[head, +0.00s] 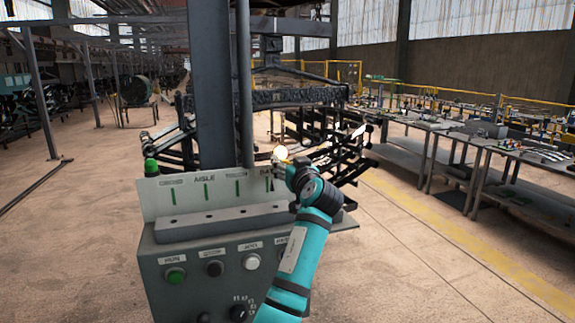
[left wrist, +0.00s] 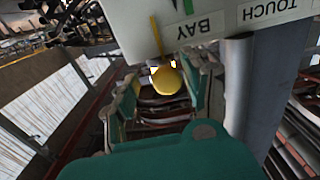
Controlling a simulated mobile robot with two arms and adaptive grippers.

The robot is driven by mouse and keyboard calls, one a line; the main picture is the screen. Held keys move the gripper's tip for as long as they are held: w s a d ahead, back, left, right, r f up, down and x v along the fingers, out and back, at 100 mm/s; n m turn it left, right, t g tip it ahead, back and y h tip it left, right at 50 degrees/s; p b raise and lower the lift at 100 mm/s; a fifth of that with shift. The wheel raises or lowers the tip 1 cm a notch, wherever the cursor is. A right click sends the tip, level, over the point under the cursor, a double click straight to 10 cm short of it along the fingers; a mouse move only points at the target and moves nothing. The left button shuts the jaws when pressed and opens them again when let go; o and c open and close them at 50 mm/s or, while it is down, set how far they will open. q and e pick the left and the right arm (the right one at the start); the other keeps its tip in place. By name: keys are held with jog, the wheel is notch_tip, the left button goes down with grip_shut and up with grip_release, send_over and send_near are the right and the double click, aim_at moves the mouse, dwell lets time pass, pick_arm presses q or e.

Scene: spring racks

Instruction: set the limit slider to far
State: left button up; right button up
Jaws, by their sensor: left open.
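A grey control box (head: 218,243) with an upright pale panel (head: 160,200) stands in front of me. The panel has several labels, including AISLE, over short green marks. In the left wrist view the yellow knob (left wrist: 166,81) appears between the open fingers of my left gripper (left wrist: 163,92), beside the BAY label. I cannot tell whether the fingers touch it. No part marked limit or far can be read. My right gripper is not in view.
The box front has a green button (head: 175,275), a black button (head: 215,268), a white button (head: 251,261) and a dark rotary knob (head: 238,312). A dark post (head: 209,85) rises behind the panel. Workbenches (head: 450,130) stand at the right, with open floor before them.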

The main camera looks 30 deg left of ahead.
pick_arm(q)
jog(key=shift+a, duration=0.1)
jog(key=shift+s, duration=0.2)
jog(key=v, duration=1.2)
jog(key=shift+w, duration=0.2)
